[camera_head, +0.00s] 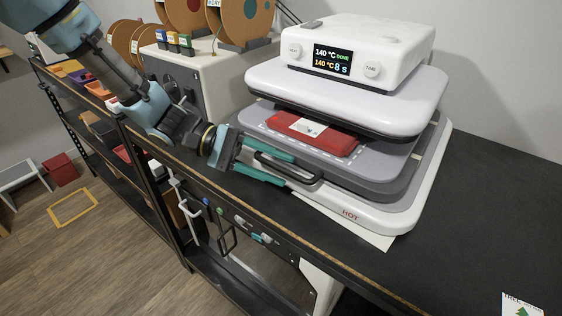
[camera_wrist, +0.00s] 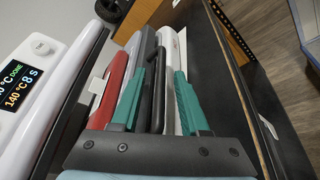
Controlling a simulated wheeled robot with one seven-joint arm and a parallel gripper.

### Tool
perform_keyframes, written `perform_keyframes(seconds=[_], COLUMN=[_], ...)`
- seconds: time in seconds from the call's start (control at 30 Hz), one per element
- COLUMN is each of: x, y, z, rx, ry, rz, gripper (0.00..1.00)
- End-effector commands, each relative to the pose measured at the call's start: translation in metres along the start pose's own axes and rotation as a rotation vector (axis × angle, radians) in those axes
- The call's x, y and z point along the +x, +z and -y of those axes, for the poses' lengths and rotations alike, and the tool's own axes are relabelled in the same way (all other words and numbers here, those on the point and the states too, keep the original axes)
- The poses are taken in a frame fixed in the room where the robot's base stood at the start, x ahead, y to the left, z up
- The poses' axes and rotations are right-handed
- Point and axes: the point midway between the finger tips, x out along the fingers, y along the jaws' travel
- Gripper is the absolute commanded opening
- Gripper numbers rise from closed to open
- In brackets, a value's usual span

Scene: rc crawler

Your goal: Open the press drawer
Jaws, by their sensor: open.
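The heat press (camera_head: 345,100) stands on the black bench top, with a white upper plate over a grey drawer (camera_head: 385,170). A folded red cloth (camera_head: 340,140) with a white patch lies on the drawer, partly under the upper plate. The drawer's black bar handle (camera_head: 305,179) is on its front side. My gripper (camera_head: 290,172) reaches in from the left with its teal fingers open on either side of the handle. In the wrist view the handle (camera_wrist: 158,92) runs between the open fingertips (camera_wrist: 168,72). I cannot tell whether either finger touches it.
The press display (camera_head: 332,60) reads 140 °C DONE and 8 s. The white base (camera_head: 350,213) marked HOT lies near the bench's front edge. A box with several spools (camera_head: 200,75) stands behind my arm. The bench top (camera_head: 490,190) to the right is mostly clear.

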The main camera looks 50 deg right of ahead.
Motion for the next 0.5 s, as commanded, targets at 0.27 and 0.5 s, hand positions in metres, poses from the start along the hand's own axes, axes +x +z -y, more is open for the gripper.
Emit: perform_keyframes(seconds=[0.27, 0.5], x=[0.0136, 0.0134], y=[0.0002, 0.0000], z=[0.0006, 0.0007], rx=[-0.001, -0.001], ry=[-0.001, -0.001], rz=[0.000, -0.001], gripper=[0.45, 0.39])
